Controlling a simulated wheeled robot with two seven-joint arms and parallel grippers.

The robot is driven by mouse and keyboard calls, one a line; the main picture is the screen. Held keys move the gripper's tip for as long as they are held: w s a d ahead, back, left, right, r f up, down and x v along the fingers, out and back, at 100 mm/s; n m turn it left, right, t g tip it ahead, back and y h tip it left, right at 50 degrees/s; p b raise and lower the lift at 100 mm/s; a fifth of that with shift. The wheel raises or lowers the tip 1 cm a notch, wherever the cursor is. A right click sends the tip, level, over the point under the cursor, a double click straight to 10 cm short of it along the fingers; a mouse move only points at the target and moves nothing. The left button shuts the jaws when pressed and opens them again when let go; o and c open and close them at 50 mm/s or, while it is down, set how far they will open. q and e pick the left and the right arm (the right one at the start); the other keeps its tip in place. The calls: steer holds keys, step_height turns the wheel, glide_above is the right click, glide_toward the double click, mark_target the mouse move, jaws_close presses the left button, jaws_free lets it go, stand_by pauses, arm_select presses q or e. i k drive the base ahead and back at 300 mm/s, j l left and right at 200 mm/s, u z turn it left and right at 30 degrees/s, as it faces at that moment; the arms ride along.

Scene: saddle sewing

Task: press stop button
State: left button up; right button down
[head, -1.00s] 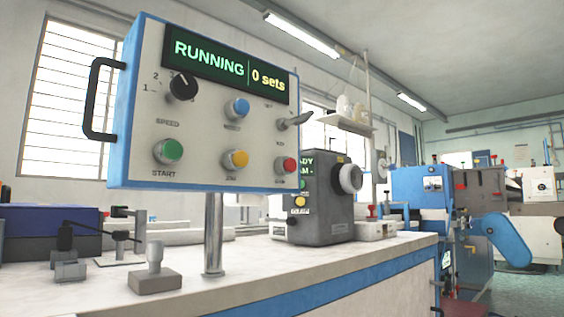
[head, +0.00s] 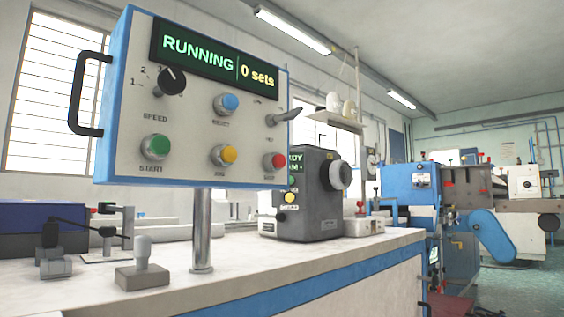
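The control panel (head: 190,130) is a pale box with blue edges on a metal post above the white table. Its display (head: 215,63) reads "RUNNING" and "0 sets". A red button (head: 274,162) sits at the panel's lower right; its label is too blurred to read, and it is the only red button on the panel. A green button (head: 155,147) labelled START is at the lower left, a yellow button (head: 223,155) between them, and a blue button (head: 227,104) above the yellow. Neither gripper shows in the head view.
The panel has a black side handle (head: 85,95), a speed knob (head: 172,80) and a lever (head: 284,117). A dark grey machine (head: 310,195) stands behind it to the right. Small clamps (head: 142,265) stand on the table (head: 255,262) in front. Floor shows at the far right.

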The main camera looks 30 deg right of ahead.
mark_target(280, 160)
steer(key=k+l, duration=0.1)
steer(key=l, duration=0.4)
steer(key=k+l+z, duration=0.1)
steer(key=l, duration=0.4)
steer(key=k+l, duration=0.1)
steer(key=l, duration=0.4)
steer(key=i+j+z, duration=0.2)
steer(key=k+l+u, duration=0.2)
